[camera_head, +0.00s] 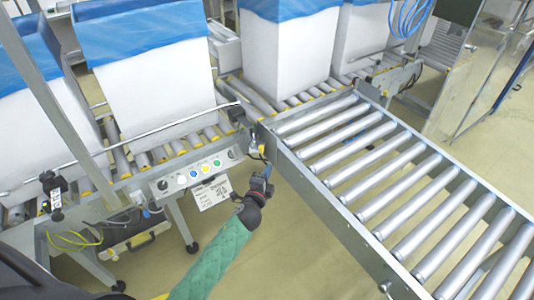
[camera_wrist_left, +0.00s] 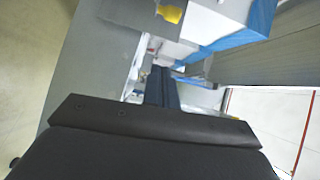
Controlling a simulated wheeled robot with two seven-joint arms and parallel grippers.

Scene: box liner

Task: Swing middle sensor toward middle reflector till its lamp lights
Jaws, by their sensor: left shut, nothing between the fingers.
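A small dark sensor-like part with a yellow cap (camera_head: 257,148) sits on the conveyor frame at the corner of the roller bed. I take it to be the middle sensor; its lamp cannot be made out. A yellow part also shows at the top of the left wrist view (camera_wrist_left: 170,13). My left gripper (camera_head: 266,172) is shut and empty, just below and in front of this part, with no clear contact visible. Its closed fingers also show in the left wrist view (camera_wrist_left: 160,85). I cannot pick out the middle reflector. My right gripper is not in view.
A control panel with coloured buttons (camera_head: 201,172) and a hanging paper label (camera_head: 212,193) are left of my gripper. A roller conveyor (camera_head: 390,180) runs to the right. White boxes with blue liners (camera_head: 150,85) stand behind. A black device (camera_head: 52,190) is at far left.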

